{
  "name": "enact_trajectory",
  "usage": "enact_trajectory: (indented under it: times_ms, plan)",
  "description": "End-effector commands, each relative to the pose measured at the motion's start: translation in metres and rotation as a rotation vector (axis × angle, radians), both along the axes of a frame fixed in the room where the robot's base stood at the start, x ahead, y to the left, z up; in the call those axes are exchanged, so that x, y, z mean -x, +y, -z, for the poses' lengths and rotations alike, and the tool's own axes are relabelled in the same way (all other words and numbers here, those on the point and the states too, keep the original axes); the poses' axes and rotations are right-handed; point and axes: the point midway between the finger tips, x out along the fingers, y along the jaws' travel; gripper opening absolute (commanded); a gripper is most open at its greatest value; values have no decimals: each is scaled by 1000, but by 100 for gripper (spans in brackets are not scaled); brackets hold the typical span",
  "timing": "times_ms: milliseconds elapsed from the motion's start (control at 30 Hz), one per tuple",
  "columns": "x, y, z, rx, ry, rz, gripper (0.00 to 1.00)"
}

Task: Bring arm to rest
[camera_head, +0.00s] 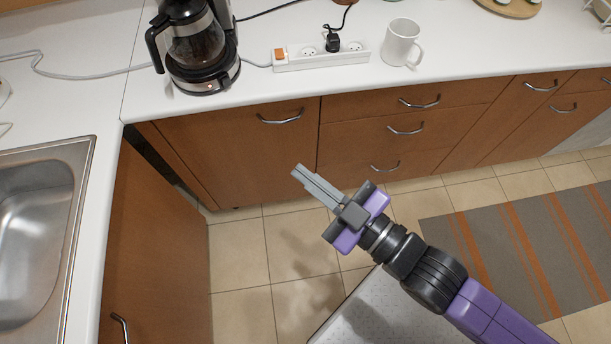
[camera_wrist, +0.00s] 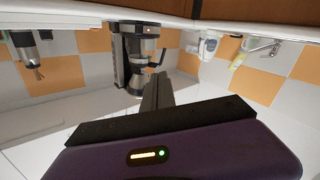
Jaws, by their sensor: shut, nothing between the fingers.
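My gripper (camera_head: 301,173) is at the end of my purple and grey arm, which reaches in from the lower right in the head view. Its two grey fingers are together and hold nothing. It hangs in free air in front of the brown cabinet fronts (camera_head: 240,150), pointing up and left. In the wrist view the gripper fingers (camera_wrist: 158,78) point toward the coffee maker (camera_wrist: 133,55), apart from it.
The white counter (camera_head: 290,90) holds the coffee maker (camera_head: 195,45), a power strip (camera_head: 320,55) with a black plug, and a white mug (camera_head: 401,43). A steel sink (camera_head: 35,220) is at left. A striped rug (camera_head: 520,245) lies on the tiled floor.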

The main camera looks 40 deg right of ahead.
Motion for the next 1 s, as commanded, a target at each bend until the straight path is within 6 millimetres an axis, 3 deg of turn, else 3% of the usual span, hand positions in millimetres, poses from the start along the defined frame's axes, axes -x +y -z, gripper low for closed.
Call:
enact_trajectory:
  times_ms: [733, 867, 1000]
  plan:
    - [2, 0, -7, -53, -14, -1, 0]
    - [26, -2, -7, -139, 13, 6, 0]
    - [65, -6, 0, -226, 85, 32, 0]
